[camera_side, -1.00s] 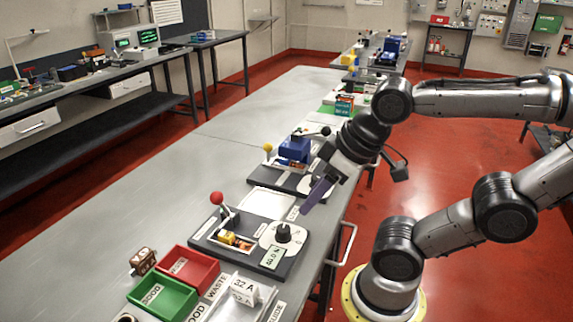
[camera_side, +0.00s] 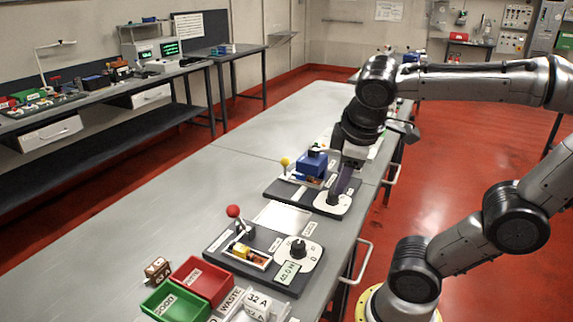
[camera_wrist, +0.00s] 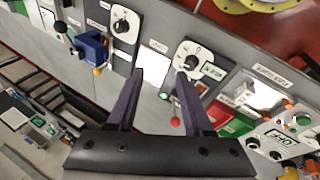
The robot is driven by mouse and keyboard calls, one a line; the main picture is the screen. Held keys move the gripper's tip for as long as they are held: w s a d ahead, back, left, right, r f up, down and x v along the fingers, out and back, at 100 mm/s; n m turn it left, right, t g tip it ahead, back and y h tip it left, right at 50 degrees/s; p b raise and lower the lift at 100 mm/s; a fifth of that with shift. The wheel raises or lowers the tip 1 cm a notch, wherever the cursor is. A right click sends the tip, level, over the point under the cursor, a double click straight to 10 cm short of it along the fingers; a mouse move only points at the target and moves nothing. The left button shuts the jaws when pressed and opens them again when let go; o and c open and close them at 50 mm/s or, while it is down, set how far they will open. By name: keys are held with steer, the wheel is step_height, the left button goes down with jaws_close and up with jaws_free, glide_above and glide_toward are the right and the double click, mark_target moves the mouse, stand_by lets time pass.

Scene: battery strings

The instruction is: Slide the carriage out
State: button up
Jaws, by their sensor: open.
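The second station has a blue block (camera_side: 311,164) and a yellow-ball lever (camera_side: 285,161); the block also shows in the wrist view (camera_wrist: 91,45). The front station (camera_side: 213,243) has a red-ball lever (camera_side: 233,211), an orange-and-yellow battery piece in a holder (camera_side: 250,254) and a black knob (camera_side: 298,248). I cannot tell which part is the carriage.
A red bin (camera_side: 205,282) and a green bin (camera_side: 172,303) stand at the table's front left, with a small brown device (camera_side: 157,269) beside them. A rail handle (camera_side: 358,262) sticks out at the right edge. The table's left side (camera_side: 190,190) is clear.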

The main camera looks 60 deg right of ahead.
steer(key=w+d+r+n+g+h, duration=0.1)
steer(key=w+d+n+g+h, duration=0.2)
steer(key=w+d+h, duration=0.45)
steer(key=w+d+r+n+g+h, duration=0.1)
steer(key=w+d+n+g+h, duration=0.2)
steer(key=w, duration=0.8)
steer(key=w+d+f+n+h, duration=0.2)
steer(key=w+f+h, duration=0.1)
steer(key=w+f, duration=0.65)
steer(key=n, duration=0.2)
glide_toward(282, 164)
steer(key=shift+w+a+r, duration=0.1)
steer(key=shift+w+a, duration=0.1)
steer(key=shift+a, duration=0.35)
steer(key=shift+w+a, duration=0.2)
steer(key=shift+a, duration=0.35)
steer(key=shift+d+n, duration=0.1)
steer(key=shift+n, duration=0.2)
steer(key=s+d, duration=0.1)
steer(key=d, duration=0.3)
steer(key=s+d, duration=0.1)
steer(key=d, duration=0.8)
steer(key=shift+s+d, duration=0.15)
steer(key=shift+s, duration=0.25)
steer(key=shift+c, duration=0.2)
jaws_close()
